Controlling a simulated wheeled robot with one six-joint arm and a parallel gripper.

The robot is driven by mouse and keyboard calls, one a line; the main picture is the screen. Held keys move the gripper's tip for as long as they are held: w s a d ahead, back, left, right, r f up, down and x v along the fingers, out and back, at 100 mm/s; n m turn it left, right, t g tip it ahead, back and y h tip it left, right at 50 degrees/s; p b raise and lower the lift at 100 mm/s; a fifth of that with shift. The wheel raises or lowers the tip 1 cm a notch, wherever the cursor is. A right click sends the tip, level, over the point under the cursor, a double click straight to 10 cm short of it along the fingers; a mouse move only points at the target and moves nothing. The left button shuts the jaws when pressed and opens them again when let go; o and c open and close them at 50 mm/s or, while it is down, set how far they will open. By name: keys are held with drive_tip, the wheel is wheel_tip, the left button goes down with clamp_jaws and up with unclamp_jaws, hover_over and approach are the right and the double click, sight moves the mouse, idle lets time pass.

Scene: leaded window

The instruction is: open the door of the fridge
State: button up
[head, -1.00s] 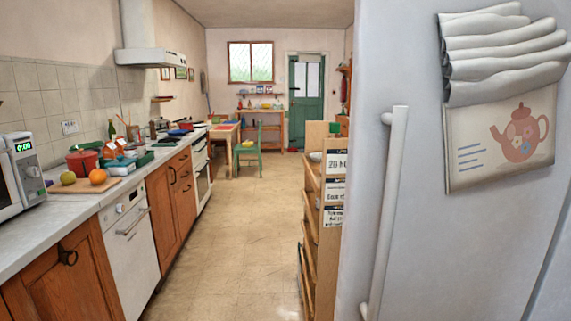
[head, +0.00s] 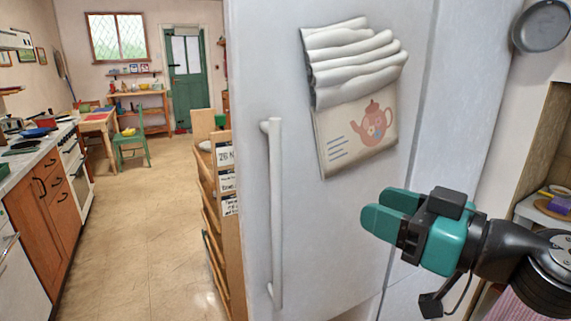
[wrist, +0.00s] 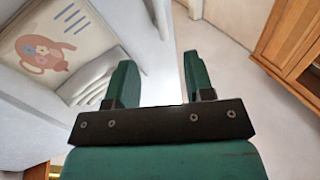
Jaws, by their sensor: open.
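The fridge door (head: 345,225) is a large pale grey panel on the right half of the head view, and it looks shut. Its long white vertical handle (head: 276,215) stands along the door's left edge. A tea towel with a red teapot print (head: 358,135) hangs on the door; it also shows at the upper left of the wrist view (wrist: 60,50). My gripper (head: 375,210), with teal fingers, is open and empty in front of the door, right of the handle and below the towel. In the wrist view, the space between my fingers (wrist: 158,85) is empty. The handle cannot be made out there.
A wooden shelf rack (head: 222,205) with paper labels stands just left of the fridge. Open tiled floor (head: 135,230) runs to the back. Wooden cupboards (head: 45,205) line the left. A pan (head: 541,26) hangs at the upper right beside an alcove.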

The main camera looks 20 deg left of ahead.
sight(277, 170)
drive_tip(key=p+x, duration=0.9)
drive_tip(key=x, duration=0.6)
drive_tip(key=shift+s+a+r+p, duration=0.1)
drive_tip(key=shift+a+p, duration=0.15)
drive_tip(key=shift+p, duration=0.1)
drive_tip(key=shift+w+a+f, duration=0.2)
drive_tip(key=shift+w+a, duration=0.1)
drive_tip(key=shift+a, duration=0.3)
clamp_jaws()
unclamp_jaws()
